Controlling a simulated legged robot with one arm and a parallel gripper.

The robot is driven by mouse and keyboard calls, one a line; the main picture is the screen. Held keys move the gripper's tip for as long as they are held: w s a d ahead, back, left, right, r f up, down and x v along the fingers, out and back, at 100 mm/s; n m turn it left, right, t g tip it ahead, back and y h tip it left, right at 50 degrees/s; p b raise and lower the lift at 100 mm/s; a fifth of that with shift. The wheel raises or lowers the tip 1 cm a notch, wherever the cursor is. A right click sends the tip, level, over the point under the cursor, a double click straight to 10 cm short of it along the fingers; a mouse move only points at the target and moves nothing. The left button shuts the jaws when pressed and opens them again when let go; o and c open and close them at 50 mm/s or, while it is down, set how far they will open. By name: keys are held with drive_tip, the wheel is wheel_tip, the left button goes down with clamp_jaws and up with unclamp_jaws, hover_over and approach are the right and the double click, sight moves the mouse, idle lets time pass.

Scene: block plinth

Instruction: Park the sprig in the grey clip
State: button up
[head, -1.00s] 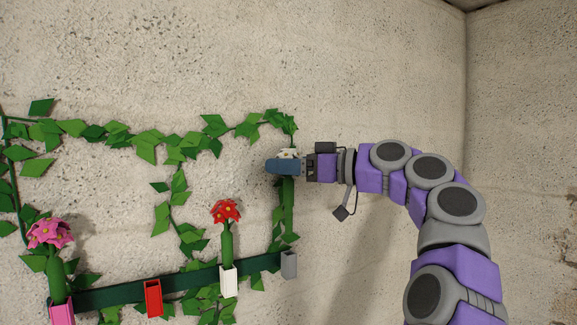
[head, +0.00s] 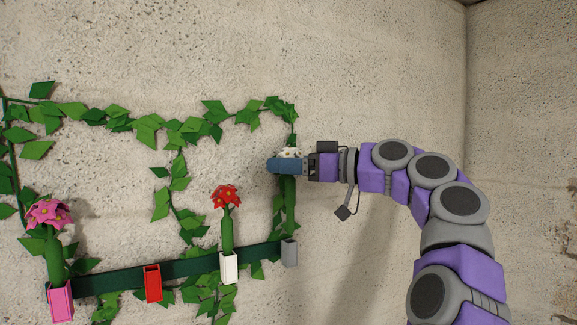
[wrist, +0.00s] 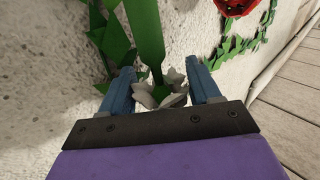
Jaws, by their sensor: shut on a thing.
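The sprig has a white flower (head: 289,153) and a thick green stem (head: 289,207). My gripper (head: 283,166), with blue fingers, is shut on it just under the flower. The stem hangs roughly upright, its lower end at the mouth of the grey clip (head: 289,254), at the right end of the dark green rail. I cannot tell whether the stem tip is inside the clip or just above or in front of it. In the wrist view the white petals (wrist: 162,95) sit between my fingers (wrist: 163,78), and the stem (wrist: 145,35) runs away from them.
The green rail (head: 190,268) also bears a white clip (head: 228,268) with a red-flowered sprig (head: 226,197), an empty red clip (head: 153,284) and a pink clip (head: 61,303) with a pink-flowered sprig (head: 48,214). Leafy vines (head: 180,130) cover the wall around them.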

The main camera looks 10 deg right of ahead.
sight(294, 196)
drive_tip(key=shift+a+f+b, duration=0.1)
drive_tip(key=shift+f+b, duration=3.15)
drive_tip(key=shift+f, duration=0.05)
drive_tip(key=shift+r, duration=0.1)
drive_tip(key=o, duration=1.2)
drive_tip(key=shift+s, duration=0.15)
drive_tip(key=shift+o, duration=0.2)
drive_tip(key=p+v, duration=0.2)
drive_tip(key=v, duration=1.5)
